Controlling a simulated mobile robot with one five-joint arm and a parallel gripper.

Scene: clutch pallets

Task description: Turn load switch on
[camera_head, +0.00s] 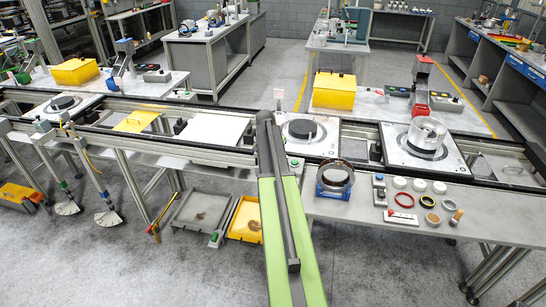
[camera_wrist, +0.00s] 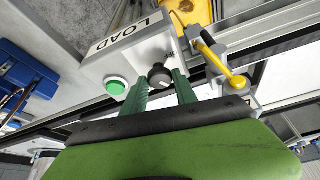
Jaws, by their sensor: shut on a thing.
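A grey-white box labelled LOAD (camera_wrist: 124,50) shows in the wrist view. On its face are a green push button (camera_wrist: 115,86) and a black rotary switch knob (camera_wrist: 158,74) with a pale pointer mark. My gripper (camera_wrist: 162,82) has its two green fingers on either side of the knob and is shut on it. The fingertips partly cover the knob's sides. In the head view my green arm reaches forward to the conveyor line; its gripper and the load switch cannot be made out there.
A yellow lever or handle (camera_wrist: 238,82) sits close to the right of my gripper in the wrist view. In the head view a conveyor rail (camera_head: 200,147) crosses the scene, with pallets (camera_head: 313,145) on it. A table (camera_head: 470,218) with rings and parts stands right of my arm.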

